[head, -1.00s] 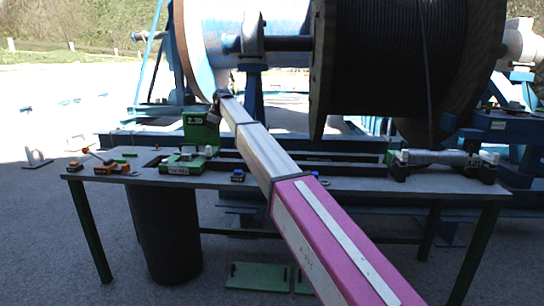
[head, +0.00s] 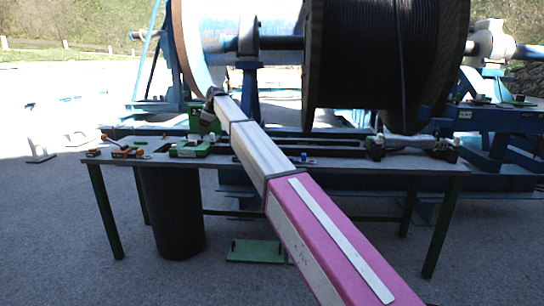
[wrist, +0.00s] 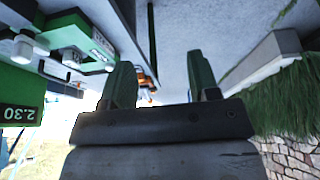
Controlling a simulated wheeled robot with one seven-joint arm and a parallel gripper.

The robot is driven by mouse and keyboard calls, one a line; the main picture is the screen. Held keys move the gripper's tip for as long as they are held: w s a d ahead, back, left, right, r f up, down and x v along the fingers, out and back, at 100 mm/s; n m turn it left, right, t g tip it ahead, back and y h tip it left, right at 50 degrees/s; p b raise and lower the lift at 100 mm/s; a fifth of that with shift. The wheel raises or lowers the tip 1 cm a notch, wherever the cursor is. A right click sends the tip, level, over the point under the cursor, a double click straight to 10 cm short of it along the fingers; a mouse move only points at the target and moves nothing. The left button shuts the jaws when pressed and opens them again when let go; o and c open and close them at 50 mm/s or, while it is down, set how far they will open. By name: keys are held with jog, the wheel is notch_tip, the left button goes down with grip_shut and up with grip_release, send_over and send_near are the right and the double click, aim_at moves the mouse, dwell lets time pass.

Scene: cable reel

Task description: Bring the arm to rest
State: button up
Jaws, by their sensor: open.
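My arm (head: 262,150) reaches from the lower right of the head view up over the work table (head: 340,176). My gripper shows in the wrist view (wrist: 162,88), with its two green fingers apart and nothing between them. In the head view the gripper end is small and its fingers cannot be made out. It is near the green block (head: 196,118) at the back left of the table. In the wrist view, the green block marked 2.30 (wrist: 18,98) is to the left of the fingers, apart from them.
A green fixture (head: 190,148) and orange-handled tools (head: 124,150) are on the table's left part. A grey cylindrical device (head: 408,142) lies at its right. A large black cable reel (head: 370,55) stands behind. A dark bin (head: 172,215) is under the table. Open ground lies left.

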jog(key=s+d+f+m+h, duration=0.1)
jog(key=s+d+f+m, duration=0.3)
jog(key=s+d+f, duration=0.75)
jog(key=s+d+f+m+h, duration=0.1)
jog(key=s+d+f+m, duration=0.35)
jog(key=d+f, duration=1.25)
jog(key=s+d+f+m+h, duration=0.1)
jog(key=s+d+f+m, duration=0.3)
jog(key=s+d+f, duration=0.3)
jog(key=s+d+f+m+h, duration=0.1)
jog(key=s+d+f+m, duration=0.3)
jog(key=s+d, duration=1.1)
jog(key=s+f, duration=0.3)
jog(key=shift+s+d+m, duration=0.15)
jog(key=shift+s+m, duration=0.2)
